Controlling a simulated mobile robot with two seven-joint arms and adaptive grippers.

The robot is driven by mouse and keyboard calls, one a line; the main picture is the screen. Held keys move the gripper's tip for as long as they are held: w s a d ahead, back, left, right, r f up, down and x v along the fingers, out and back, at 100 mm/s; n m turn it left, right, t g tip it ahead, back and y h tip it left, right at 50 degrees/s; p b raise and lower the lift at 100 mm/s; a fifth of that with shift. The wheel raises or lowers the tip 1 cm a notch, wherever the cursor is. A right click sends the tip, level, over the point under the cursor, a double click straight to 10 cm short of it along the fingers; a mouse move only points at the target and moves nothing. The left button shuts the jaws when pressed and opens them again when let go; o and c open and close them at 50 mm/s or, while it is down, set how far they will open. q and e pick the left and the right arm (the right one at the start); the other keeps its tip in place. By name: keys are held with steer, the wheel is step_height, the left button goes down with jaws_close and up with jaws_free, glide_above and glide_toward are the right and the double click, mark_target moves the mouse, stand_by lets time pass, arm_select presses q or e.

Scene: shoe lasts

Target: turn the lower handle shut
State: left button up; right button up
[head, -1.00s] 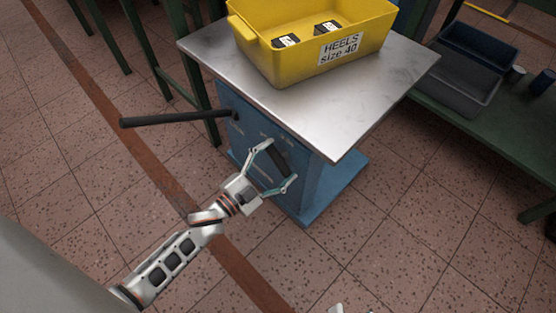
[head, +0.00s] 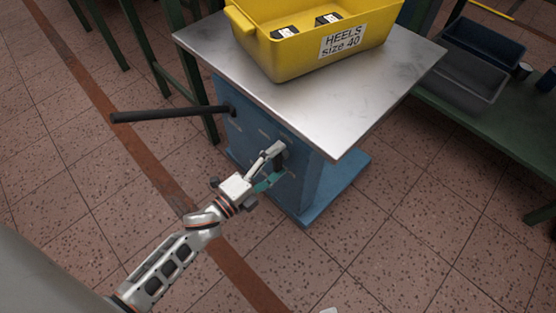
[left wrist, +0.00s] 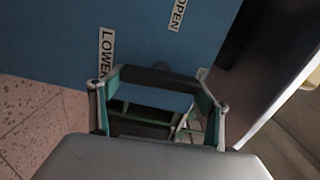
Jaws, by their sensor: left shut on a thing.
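The blue cabinet (head: 310,185) stands under a metal top. My left gripper (head: 273,164) is at its front face, shut on the dark lower handle, which is mostly hidden by the fingers in the head view. In the left wrist view, the fingers of my left gripper (left wrist: 157,98) stand at the two ends of the lower handle (left wrist: 155,76), a dark bar spanning between them. A label reading LOWER (left wrist: 106,53) is left of the handle, and a label reading OPEN (left wrist: 177,15) is above it.
A long black bar (head: 170,115) sticks out left from the cabinet, above my left gripper. A yellow bin (head: 295,58) labelled HEELS size 40 sits on the metal tabletop (head: 360,110). A green bench with grey bins (head: 455,80) is at right. Floor in front is clear.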

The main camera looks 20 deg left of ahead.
arm_select(q)
steer(key=shift+m, duration=0.4)
steer(key=o, duration=1.1)
steer(key=shift+s, duration=0.15)
steer(key=v, duration=1.1)
steer(key=shift+s+a, duration=0.15)
steer(key=shift+s, duration=0.2)
